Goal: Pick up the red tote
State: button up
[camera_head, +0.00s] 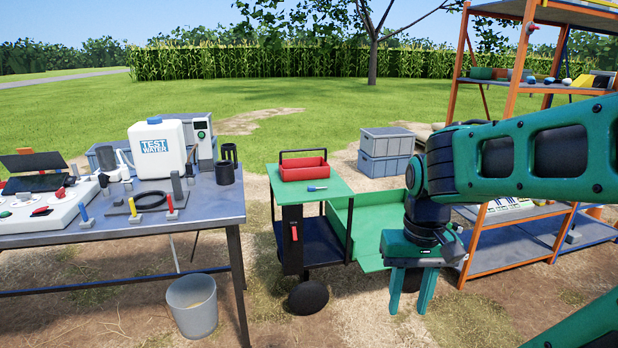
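The red tote (304,173) is a small open tray with a dark arched handle. It stands upright on the green top of a cart (332,186), near the middle of the camera_head view. My gripper (408,308) points down at the right of the cart, lower than the cart top and well apart from the tote. Its two green fingers are spread with a gap between them, and nothing shows between them.
A screwdriver-like tool (317,188) lies before the tote. A bucket (192,305) stands below. Grey crates (385,152) are behind; an orange shelf (512,60) is at right.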

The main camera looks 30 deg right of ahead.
aim_at(304, 161)
jog(key=z, duration=0.75)
jog(key=i, duration=2.8)
jog(key=u, duration=0.2)
